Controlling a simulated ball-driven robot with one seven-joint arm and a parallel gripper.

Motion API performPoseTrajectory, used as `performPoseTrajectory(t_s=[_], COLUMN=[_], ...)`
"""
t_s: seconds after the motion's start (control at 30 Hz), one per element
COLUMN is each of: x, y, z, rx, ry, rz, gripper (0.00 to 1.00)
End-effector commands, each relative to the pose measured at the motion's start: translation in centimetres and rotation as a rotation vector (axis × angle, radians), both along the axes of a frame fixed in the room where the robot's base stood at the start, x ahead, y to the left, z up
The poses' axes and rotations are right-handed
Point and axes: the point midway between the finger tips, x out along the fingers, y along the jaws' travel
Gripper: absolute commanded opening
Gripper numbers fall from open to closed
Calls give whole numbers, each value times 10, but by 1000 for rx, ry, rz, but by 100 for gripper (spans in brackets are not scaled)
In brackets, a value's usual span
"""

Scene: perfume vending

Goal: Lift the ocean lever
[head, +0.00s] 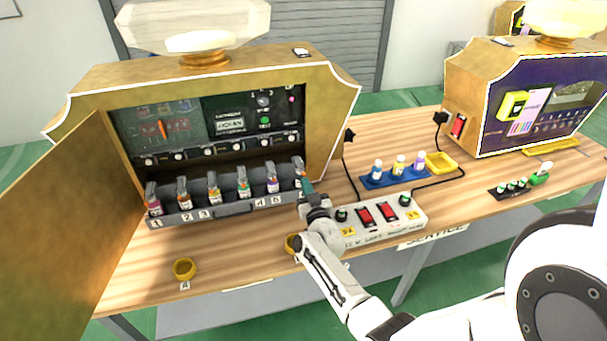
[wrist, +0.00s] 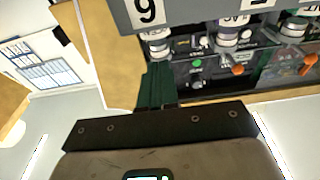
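The open gold machine (head: 335,90) has a row of small bottles in numbered slots, each under a grey lever-like dispenser part. Its small screen (head: 230,125) seems to read OCEAN; I cannot tell which lever bears that name. My gripper (head: 307,186) is at the right end of the row, by the slot 6 dispenser (head: 299,168), partly covering it. In the wrist view its dark green fingers (wrist: 157,82) are together, with nothing visible between them. Their tips are close to the slot 6 bottle (wrist: 155,42), below the upside-down 6 label (wrist: 148,10). Contact is unclear.
The machine's open door (head: 75,215) stands at left. A white switch box (head: 385,215) with red switches lies right of my gripper. A blue tray (head: 395,178) of bottles, a yellow dish (head: 440,162) and a second machine (head: 530,95) are farther right. A yellow ring (head: 184,269) lies in front.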

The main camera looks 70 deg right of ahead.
Motion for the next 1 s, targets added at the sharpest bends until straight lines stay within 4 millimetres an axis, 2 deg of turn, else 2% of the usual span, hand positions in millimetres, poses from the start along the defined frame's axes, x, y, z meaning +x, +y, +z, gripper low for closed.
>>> performPoseTrajectory(t_s=[0.4,0.77,1.0], x=[-1,-2,-2], y=[2,2,2], z=[17,17,27], rx=[-1,0,-1], ry=[-1,0,-1], rz=[1,0,0], gripper=[0,0,0])
